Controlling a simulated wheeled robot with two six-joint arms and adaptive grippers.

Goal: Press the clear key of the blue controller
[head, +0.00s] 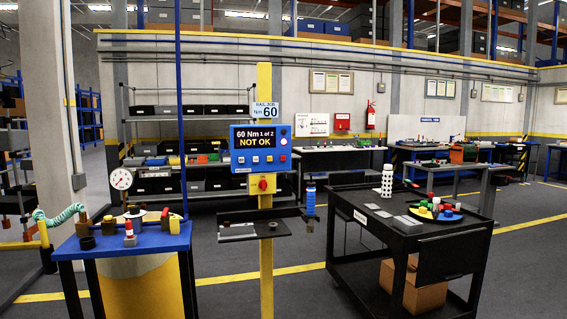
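The blue controller (233,161) is mounted on a yellow post (265,90) near the middle of the head view. Its dark screen (257,137) reads "60 Nm 1 of 2" and "NOT OK" in yellow. Small keys and buttons sit below and to the right of the screen. Their labels are too small to read, so I cannot tell which is the clear key. A red knob on a yellow box (263,183) is below the controller. Neither of my grippers shows in this view.
A dark shelf (262,231) on the post carries a blue-and-black tool (310,200) at its right. A blue bench (110,245) stands at left and a black cart (400,228) at right, both with parts on top. Grey floor shows between them.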

